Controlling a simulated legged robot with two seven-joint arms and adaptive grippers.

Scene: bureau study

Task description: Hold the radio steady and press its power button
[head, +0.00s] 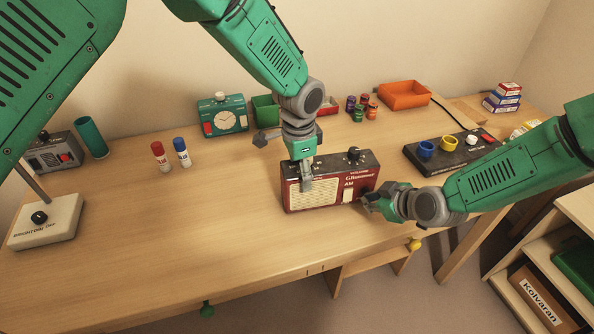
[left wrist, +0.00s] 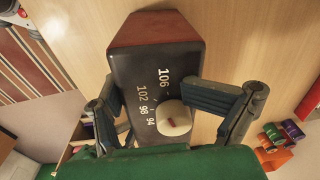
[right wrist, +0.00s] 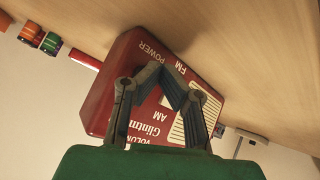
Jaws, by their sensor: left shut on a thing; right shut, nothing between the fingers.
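The red radio (head: 362,176) stands upright on the desk, with a cream speaker panel and a black knob on top. My left gripper (head: 304,178) comes down from above and is shut across the radio's left part. In the left wrist view its fingers (left wrist: 168,103) straddle the dark top (left wrist: 140,65), beside a cream dial knob (left wrist: 173,118). My right gripper (head: 370,203) is shut and empty at the radio's front right. In the right wrist view its fingertips (right wrist: 172,76) are close to the POWER label (right wrist: 148,52); the button is hidden, and contact cannot be told.
A black board with coloured rings (head: 450,155) is at the right. Two glue sticks (head: 170,155) stand left.

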